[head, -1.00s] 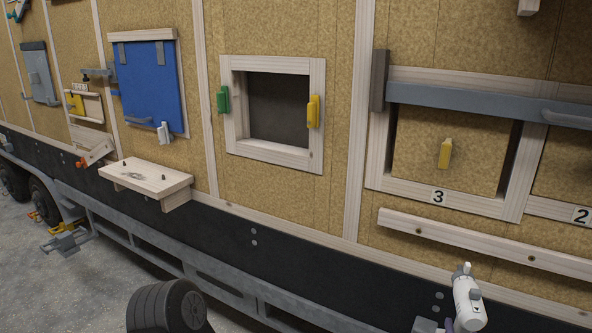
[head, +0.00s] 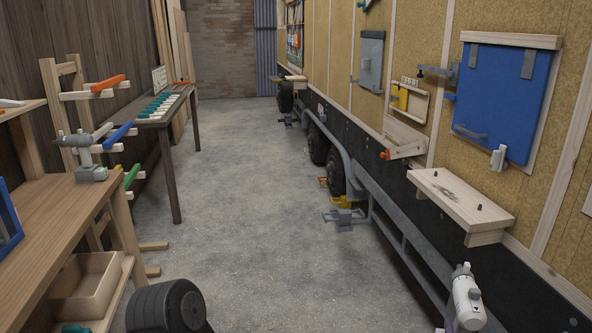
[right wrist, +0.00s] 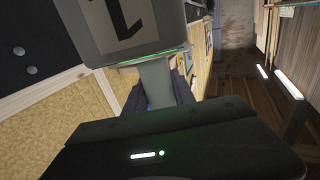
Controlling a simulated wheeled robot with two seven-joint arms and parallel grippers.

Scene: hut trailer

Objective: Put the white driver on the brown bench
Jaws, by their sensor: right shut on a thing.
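The white driver (head: 467,301) shows at the lower right of the head view, its narrow tip up. My right gripper (head: 446,325) is shut on it, mostly hidden at the bottom edge. In the right wrist view the gripper (right wrist: 158,90) is around a grey handle, with a grey block bearing a black mark above it. The brown bench (head: 50,215) stands at the left of the head view, well away from the driver. My left gripper is not in view.
A grey and green driver (head: 86,157) stands on a grey base at the bench's far end. A dark table (head: 178,165) with teal and white pieces stands beyond. The trailer wall with a small shelf (head: 455,200) is on the right.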

